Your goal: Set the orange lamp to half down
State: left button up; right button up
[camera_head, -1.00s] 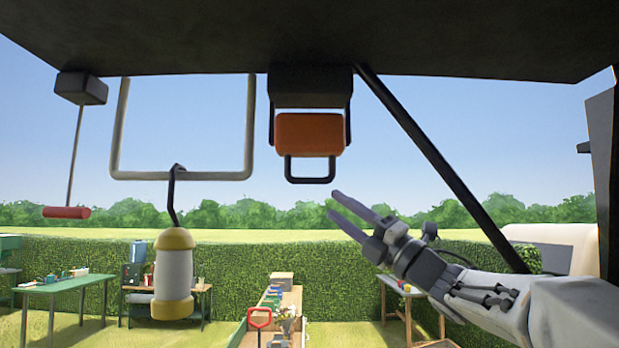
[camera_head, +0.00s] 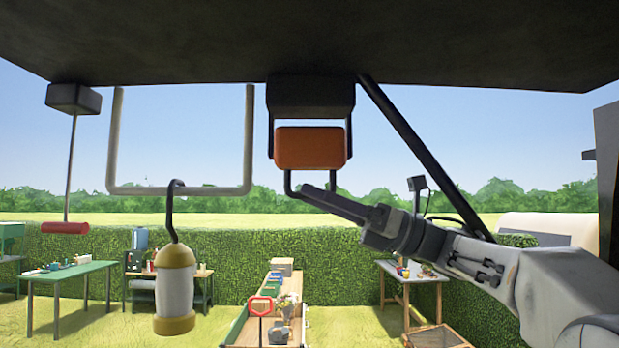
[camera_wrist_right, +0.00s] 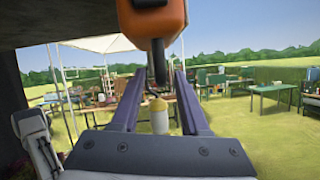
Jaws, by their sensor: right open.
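The orange lamp (camera_head: 311,147) hangs under the dark canopy from a black mount (camera_head: 311,98), with a black loop handle (camera_head: 289,184) below it. My right gripper (camera_head: 318,197) is at the lower part of this handle, coming from the right. In the right wrist view the lamp (camera_wrist_right: 158,18) is at the top. Its black handle (camera_wrist_right: 158,65) comes down between the two open fingers of my right gripper (camera_wrist_right: 158,75). I cannot tell whether the fingers touch it. My left gripper is not in view.
A yellow-and-white lantern (camera_head: 175,290) hangs from a hook at the left, near a pale bar frame (camera_head: 180,190). A red-handled pull (camera_head: 65,228) hangs farther left. A black diagonal strut (camera_head: 420,150) runs behind my right arm. Tables and planters stand beyond on the grass.

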jog(key=shift+x, duration=0.8)
grip_shut()
dwell(0.9)
